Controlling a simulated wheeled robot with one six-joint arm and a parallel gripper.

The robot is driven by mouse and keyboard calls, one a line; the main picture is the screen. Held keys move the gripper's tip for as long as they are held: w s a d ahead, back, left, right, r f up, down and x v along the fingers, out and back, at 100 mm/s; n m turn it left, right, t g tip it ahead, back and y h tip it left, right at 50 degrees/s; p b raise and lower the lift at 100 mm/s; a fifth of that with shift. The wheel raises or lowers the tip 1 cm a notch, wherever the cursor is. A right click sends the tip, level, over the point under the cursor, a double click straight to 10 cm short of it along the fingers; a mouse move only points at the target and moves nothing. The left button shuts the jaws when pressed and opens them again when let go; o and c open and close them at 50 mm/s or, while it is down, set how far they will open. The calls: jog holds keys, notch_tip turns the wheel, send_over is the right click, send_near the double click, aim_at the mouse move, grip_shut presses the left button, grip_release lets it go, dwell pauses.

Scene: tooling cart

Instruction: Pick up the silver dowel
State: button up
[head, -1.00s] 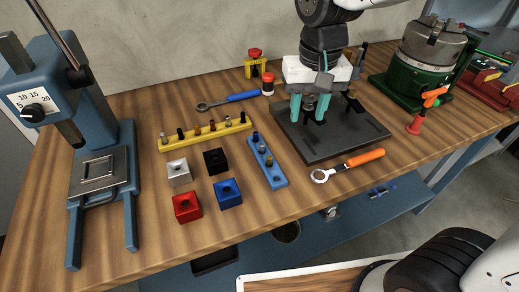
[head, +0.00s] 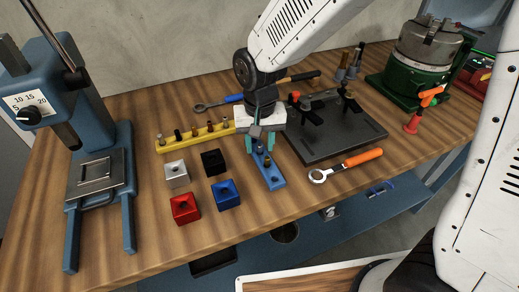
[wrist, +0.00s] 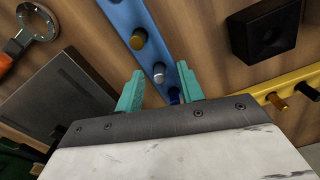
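The silver dowel (wrist: 158,72) stands upright in the blue rack (wrist: 126,12), between a brass-coloured peg (wrist: 138,39) and a dark blue peg (wrist: 174,95) in the wrist view. My gripper (wrist: 160,82) has its two teal fingers spread, one on each side of the rack, with the silver dowel in the gap between them. No finger visibly touches the dowel. In the head view my gripper (head: 260,147) is over the far end of the blue rack (head: 272,181). The silver dowel is small and partly hidden there.
A yellow rack (head: 170,147) with several pegs lies just left of my gripper. Red (head: 185,208), blue (head: 226,194), white (head: 177,174) and black (head: 213,162) blocks stand left of the blue rack. A dark plate (head: 320,150) and an orange-handled wrench (head: 345,166) lie to the right.

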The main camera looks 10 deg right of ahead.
jog(key=shift+f, duration=0.1)
jog(key=shift+c, duration=0.4)
grip_shut()
